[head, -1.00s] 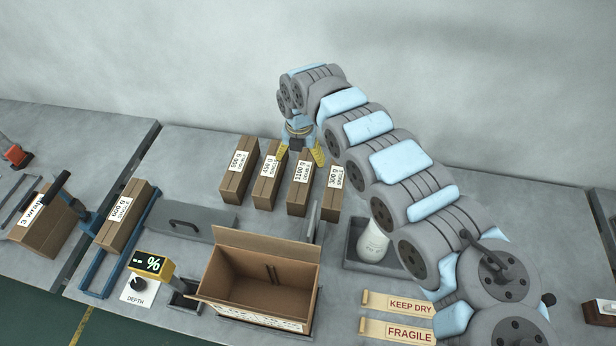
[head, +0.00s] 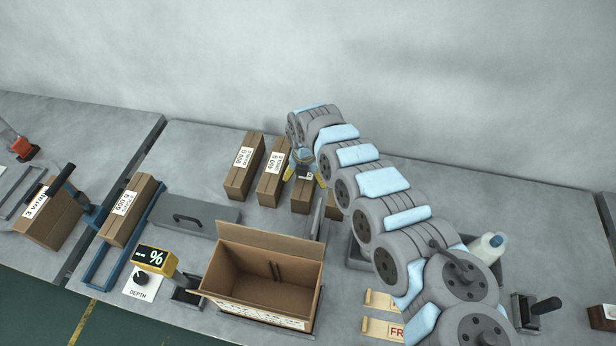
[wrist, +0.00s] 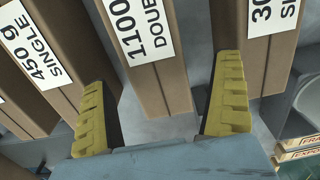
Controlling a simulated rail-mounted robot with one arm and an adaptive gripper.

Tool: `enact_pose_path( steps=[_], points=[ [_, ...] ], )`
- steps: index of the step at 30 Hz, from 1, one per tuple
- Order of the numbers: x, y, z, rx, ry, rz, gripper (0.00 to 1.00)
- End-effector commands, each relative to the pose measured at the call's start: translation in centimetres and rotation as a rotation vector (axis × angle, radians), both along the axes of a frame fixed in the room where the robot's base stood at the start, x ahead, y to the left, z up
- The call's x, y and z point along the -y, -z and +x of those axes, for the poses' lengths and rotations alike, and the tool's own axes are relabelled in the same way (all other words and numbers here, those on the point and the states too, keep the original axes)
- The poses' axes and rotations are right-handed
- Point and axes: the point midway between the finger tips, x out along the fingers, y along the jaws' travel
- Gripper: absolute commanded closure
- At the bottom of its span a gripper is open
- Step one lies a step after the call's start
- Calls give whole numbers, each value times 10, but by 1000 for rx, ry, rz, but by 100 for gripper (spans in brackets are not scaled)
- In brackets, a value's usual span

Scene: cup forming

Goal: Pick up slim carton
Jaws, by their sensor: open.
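Several slim brown cartons with white labels stand in a row; I cannot tell which one the task means. In the head view they include a leftmost carton (head: 236,181) and one beside it (head: 268,188). My gripper (head: 305,178) is over the third carton (head: 300,201), partly hiding it. In the wrist view, my open yellow fingers (wrist: 163,92) lie either side of this carton (wrist: 163,90), labelled 1100 and DOUBLE. The 450 g SINGLE carton (wrist: 72,38) is left of it, and a carton labelled 30-something (wrist: 273,62) is right. Finger contact is unclear.
An open cardboard box (head: 262,297) stands in front of the row, with a grey handled plate (head: 200,225) to its left. Another carton (head: 130,213) lies in a blue frame. A white bottle (head: 487,249) is at the right, partly behind my arm.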

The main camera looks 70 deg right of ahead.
Motion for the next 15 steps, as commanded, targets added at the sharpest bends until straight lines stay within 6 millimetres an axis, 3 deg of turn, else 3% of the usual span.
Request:
enact_pose_path(
  steps=[15],
  points=[
    [0, 46, 5, 1, 1, -1, 4]
  ],
)
